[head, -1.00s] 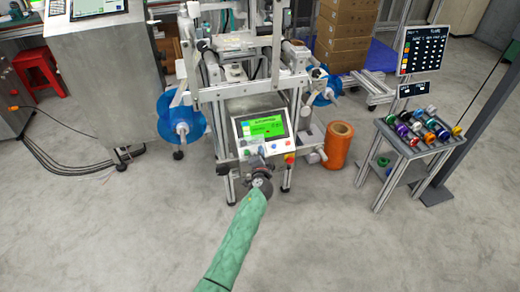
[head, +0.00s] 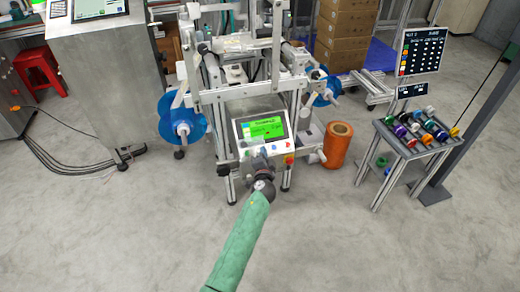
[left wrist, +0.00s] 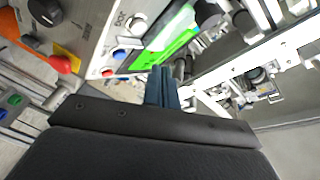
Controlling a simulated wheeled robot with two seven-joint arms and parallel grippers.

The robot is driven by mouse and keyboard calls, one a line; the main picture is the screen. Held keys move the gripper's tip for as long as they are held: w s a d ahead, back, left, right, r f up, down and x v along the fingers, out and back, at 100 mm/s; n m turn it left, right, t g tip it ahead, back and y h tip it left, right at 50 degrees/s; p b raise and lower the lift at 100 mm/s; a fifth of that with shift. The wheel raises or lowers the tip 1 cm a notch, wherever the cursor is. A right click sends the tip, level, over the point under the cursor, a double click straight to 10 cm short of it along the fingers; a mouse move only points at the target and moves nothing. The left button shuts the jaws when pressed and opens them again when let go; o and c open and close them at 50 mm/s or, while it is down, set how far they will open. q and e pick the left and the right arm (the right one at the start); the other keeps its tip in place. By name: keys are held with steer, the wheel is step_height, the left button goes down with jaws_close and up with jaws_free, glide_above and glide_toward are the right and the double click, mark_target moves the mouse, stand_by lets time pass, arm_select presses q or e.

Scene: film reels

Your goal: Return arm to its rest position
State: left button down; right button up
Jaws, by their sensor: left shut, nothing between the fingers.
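My left arm reaches up from the bottom of the head view in a green sleeve. My left gripper (head: 260,157) is in front of the machine's control panel (head: 265,131), by its lower edge and buttons. In the left wrist view the gripper's fingers (left wrist: 162,86) are together and hold nothing. I cannot tell whether the fingertips touch the panel. My right gripper is not in view.
The machine has blue reels (head: 182,126) at its sides. An orange roll (head: 338,145) stands on the floor to its right. A small table (head: 402,150) with several coloured spools is farther right, near a board (head: 424,51). The front floor is clear.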

arm_select(q)
steer(key=shift+s+d+r, duration=0.1)
steer(key=shift+s+r, duration=0.3)
